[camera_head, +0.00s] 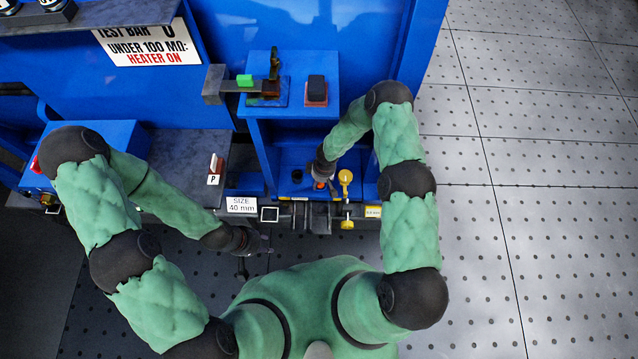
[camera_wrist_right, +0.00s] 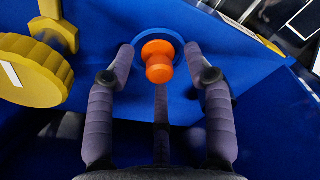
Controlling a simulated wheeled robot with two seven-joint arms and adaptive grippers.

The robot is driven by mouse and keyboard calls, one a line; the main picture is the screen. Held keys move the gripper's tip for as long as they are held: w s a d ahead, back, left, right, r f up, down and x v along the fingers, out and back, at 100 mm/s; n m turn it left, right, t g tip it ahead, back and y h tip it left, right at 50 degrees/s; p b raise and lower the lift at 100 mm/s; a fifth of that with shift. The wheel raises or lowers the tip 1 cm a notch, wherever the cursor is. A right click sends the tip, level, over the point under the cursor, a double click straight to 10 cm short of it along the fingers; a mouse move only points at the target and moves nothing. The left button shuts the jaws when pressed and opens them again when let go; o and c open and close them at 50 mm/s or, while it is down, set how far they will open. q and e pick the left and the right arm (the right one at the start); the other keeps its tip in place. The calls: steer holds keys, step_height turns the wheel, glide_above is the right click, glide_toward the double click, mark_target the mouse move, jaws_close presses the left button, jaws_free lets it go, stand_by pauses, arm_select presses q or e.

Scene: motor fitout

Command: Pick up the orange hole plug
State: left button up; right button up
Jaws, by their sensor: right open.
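The orange hole plug (camera_wrist_right: 158,62) stands on a blue surface in the right wrist view, with a darker blue ring around its base. In the head view a small bit of the plug (camera_head: 319,185) shows by my right gripper. My right gripper (camera_wrist_right: 160,58) is open, with one finger on each side of the plug; I cannot tell whether the fingers touch it. In the head view my right gripper (camera_head: 323,180) reaches down into the blue bay. My left gripper (camera_head: 256,246) hangs in front of the bench, small and dark, and its jaws are unclear.
A yellow knob (camera_wrist_right: 35,70) stands close to the left finger in the right wrist view; the yellow part (camera_head: 346,178) also shows in the head view. A blue shelf (camera_head: 300,70) carrying a black-topped block (camera_head: 316,90) rises behind the bay. A "SIZE 40 mm" sign (camera_head: 241,204) is at the front edge.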

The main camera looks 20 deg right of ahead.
steer(key=c, duration=1)
steer(key=shift+r, duration=0.15)
